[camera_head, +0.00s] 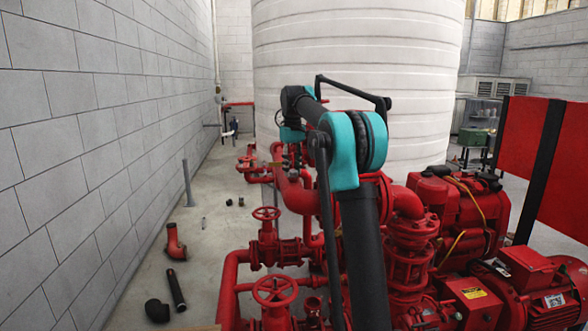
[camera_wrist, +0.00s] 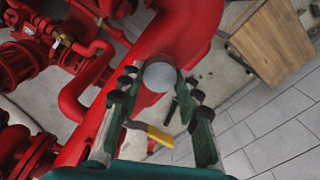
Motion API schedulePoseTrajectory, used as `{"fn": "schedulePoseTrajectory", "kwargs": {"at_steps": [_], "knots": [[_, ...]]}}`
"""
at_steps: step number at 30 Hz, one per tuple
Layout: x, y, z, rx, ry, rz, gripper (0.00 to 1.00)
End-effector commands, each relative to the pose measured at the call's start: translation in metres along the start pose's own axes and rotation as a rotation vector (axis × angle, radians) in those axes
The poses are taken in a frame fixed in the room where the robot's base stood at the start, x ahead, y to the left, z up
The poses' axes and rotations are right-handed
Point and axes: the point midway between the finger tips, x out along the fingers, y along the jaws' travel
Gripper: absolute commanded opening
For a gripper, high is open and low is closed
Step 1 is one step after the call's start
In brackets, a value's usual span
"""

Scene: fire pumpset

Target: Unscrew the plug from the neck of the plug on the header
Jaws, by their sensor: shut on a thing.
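My gripper (camera_wrist: 161,80) shows in the wrist view with its two dark green fingers on either side of a plain grey round plug (camera_wrist: 160,76). The fingers are shut on it. The plug is seen end-on in front of the thick red header pipe (camera_wrist: 190,30). The neck is hidden behind the plug, so I cannot tell how far it is threaded in. In the head view my arm reaches forward and down over the red header (camera_head: 299,194); the plug and fingertips are too small or hidden there.
A yellow-handled tool (camera_wrist: 157,137) shows below the plug in the wrist view. A wooden board (camera_wrist: 270,42) is at upper right. In the head view, red handwheel valves (camera_head: 275,291) and pumps crowd the front, and loose pipe pieces (camera_head: 175,243) lie on open floor at left.

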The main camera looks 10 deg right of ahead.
Motion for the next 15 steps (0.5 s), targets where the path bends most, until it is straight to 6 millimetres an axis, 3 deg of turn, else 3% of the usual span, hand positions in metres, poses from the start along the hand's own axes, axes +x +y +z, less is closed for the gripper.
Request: {"fn": "schedulePoseTrajectory", "kwargs": {"at_steps": [9,15], "knots": [[-0.0002,-0.0001,-0.0001,-0.321,0.0,0.0,0.0],[-0.0002,-0.0001,-0.0001,-0.349,0.0,0.0,0.0]]}}
